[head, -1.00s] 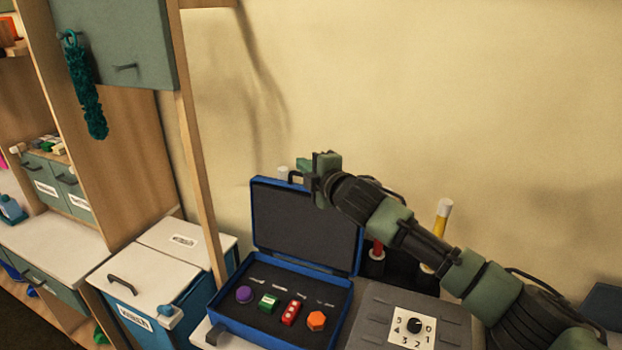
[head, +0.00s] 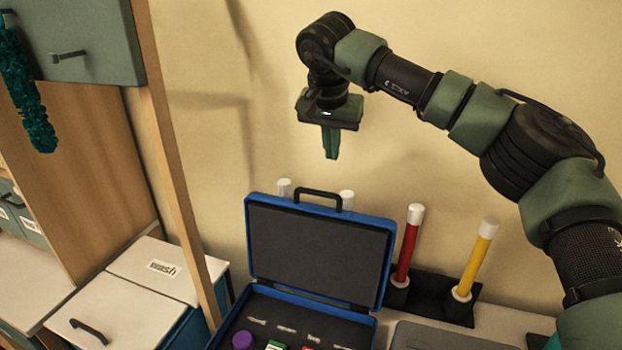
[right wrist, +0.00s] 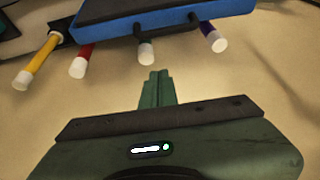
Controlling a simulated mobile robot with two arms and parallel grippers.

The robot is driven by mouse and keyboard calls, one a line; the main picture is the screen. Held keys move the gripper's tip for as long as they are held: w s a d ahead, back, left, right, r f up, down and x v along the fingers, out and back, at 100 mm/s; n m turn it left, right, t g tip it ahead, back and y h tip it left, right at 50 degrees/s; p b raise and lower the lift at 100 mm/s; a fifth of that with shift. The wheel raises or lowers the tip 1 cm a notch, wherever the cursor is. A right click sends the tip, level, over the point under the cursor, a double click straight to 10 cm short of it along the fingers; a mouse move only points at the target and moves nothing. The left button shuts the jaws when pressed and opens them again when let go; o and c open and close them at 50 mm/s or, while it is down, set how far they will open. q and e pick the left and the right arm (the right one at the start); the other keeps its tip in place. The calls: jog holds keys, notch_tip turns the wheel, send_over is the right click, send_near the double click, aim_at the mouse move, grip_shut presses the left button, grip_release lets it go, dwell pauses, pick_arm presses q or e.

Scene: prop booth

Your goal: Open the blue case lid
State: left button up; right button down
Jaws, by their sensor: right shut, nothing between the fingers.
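The blue case (head: 262,300) stands open on the counter. Its lid (head: 318,250) is raised upright, with a dark foam lining facing me and a black handle (head: 318,194) on its top edge. In the tray I see a purple knob-like piece (head: 242,340) and parts of other coloured pieces, cut off by the picture's bottom edge. My right gripper (head: 331,156) is above the lid, pointing down, shut and empty, apart from the case. In the right wrist view the gripper (right wrist: 157,76) shows closed fingers, with the blue lid's edge (right wrist: 160,22) beyond them. My left gripper is not in view.
A red stick (head: 407,245) and a yellow stick (head: 476,262) stand in a black holder right of the case. White-tipped sticks (head: 284,187) show behind the lid. A wooden post (head: 177,170) and a white-topped bin (head: 120,300) are at left.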

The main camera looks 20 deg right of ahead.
jog(key=shift+h, duration=0.3)
jog(key=f+p, duration=0.3)
jog(key=f, duration=0.2)
jog(key=s+d+f+p, duration=0.1)
jog(key=f+p, duration=0.1)
jog(key=f, duration=0.1)
jog(key=shift+d+f+p, duration=0.1)
jog(key=shift+f+p, duration=0.15)
jog(key=shift+p, duration=0.1)
jog(key=shift+w, duration=0.1)
jog(key=shift+f, duration=0.1)
